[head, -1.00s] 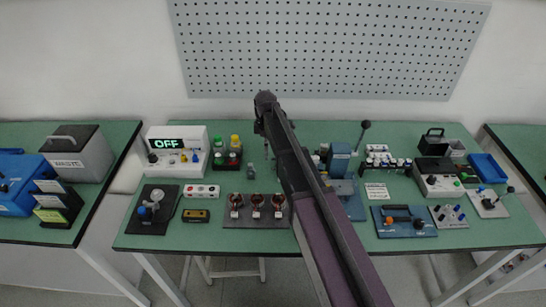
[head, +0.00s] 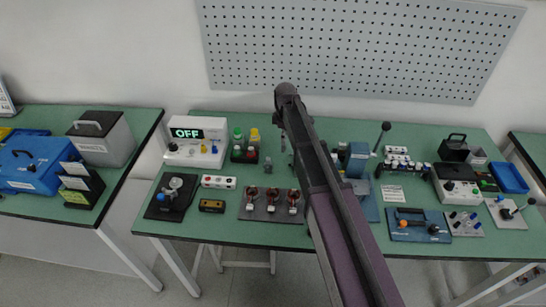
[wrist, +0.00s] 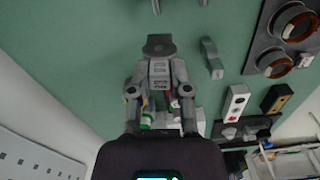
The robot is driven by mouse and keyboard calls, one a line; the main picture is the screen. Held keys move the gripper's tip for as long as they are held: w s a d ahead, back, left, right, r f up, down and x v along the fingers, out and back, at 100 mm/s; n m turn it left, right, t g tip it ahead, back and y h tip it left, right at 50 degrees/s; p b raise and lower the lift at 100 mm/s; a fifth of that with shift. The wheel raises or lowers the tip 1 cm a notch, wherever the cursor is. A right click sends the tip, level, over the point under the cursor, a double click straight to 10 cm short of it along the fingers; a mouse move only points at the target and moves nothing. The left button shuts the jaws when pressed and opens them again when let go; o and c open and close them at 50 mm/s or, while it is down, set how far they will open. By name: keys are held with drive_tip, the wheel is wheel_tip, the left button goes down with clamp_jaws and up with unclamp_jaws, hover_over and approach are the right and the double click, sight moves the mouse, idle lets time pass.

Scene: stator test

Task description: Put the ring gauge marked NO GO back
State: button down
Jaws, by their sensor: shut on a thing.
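My gripper (wrist: 158,82) is shut on a dark grey piece (wrist: 158,45) in the wrist view, held between its two fingertips. The piece has an angular outline; I can read no NO GO marking on it, so I cannot tell for sure that it is the ring gauge. In the head view my arm reaches over the middle bench, and the gripper hangs near the back; what it holds is too small to make out there. A small grey upright part (head: 268,163) stands on the green top, and it also shows in the wrist view (wrist: 211,58), apart from the gripper.
A plate (head: 257,213) with three copper-wound stators lies at the front of the middle bench. A white unit reading OFF (head: 197,150), a bottle rack (head: 245,155) and a black dial stand (head: 172,208) are to the left. Blue fixtures (head: 417,231) are to the right.

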drive_tip(key=w+a+r+m+p, duration=0.1)
drive_tip(key=a+r+m+p, duration=0.3)
drive_tip(key=m, duration=1.2)
drive_tip(key=shift+w+a+r+m, duration=0.2)
drive_tip(key=shift+a+r+m, duration=0.15)
drive_tip(key=shift+a, duration=0.25)
wheel_tip(320, 180, down, 6)
drive_tip(key=b, duration=0.6)
drive_tip(key=shift+f, duration=0.15)
drive_tip(key=shift+f+b, duration=1.8)
drive_tip(key=shift+f, duration=0.05)
drive_tip(key=shift+f, duration=0.15)
